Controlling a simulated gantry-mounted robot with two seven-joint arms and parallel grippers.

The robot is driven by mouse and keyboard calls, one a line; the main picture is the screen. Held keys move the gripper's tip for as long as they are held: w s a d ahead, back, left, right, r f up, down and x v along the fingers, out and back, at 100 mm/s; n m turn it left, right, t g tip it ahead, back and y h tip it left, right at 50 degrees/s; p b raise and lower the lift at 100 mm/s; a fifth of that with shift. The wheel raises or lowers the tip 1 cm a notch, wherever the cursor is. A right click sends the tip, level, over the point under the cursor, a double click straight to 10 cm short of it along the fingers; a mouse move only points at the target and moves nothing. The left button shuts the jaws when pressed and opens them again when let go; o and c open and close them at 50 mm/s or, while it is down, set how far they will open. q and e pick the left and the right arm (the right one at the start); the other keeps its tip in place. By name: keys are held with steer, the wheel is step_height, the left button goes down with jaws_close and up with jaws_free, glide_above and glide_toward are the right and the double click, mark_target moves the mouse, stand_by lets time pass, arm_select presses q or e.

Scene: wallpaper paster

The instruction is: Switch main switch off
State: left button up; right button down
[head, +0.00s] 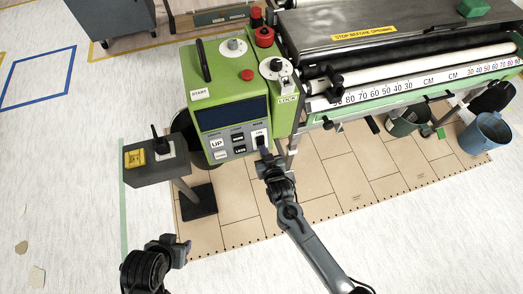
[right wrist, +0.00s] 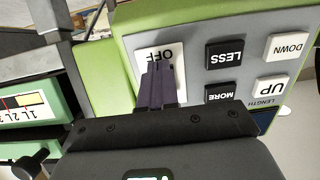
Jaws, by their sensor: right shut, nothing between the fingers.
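The main switch (head: 259,133) is a white plate at the lower right of the green control box's front, with "ON" readable at its top in the head view. In the right wrist view the plate (right wrist: 176,50) shows "OFF" upside down. My right gripper (head: 263,151) is shut and empty, its fingertips (right wrist: 160,68) right in front of the plate. The fingers hide part of the plate and any rocker or lever. I cannot tell whether they touch it. My left gripper (head: 178,250) is low in the head view, away from the box; its jaws are unclear.
Beside the switch are the UP button (head: 217,143) and the LESS button (head: 240,150). A grey stand (head: 155,172) with a yellow block is left of the box. The pasting machine's rollers (head: 430,62) extend right. Buckets (head: 486,133) stand at far right. Floor at lower left is mostly clear.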

steer(key=shift+w+r+p, duration=0.2)
steer(key=shift+r+p, duration=0.25)
steer(key=shift+r, duration=0.2)
steer(key=shift+w+r+p, duration=0.15)
steer(key=shift+r+p, duration=0.3)
steer(key=shift+r, duration=0.2)
steer(key=shift+f, duration=0.15)
steer(key=shift+s+r+p, duration=0.15)
steer(key=shift+r+p, duration=0.15)
steer(key=shift+p, duration=0.15)
steer(key=p+v, duration=0.4)
steer(key=v, duration=0.9)
steer(key=shift+s+f, duration=0.2)
steer(key=shift+s, duration=0.25)
steer(key=shift+d, duration=0.1)
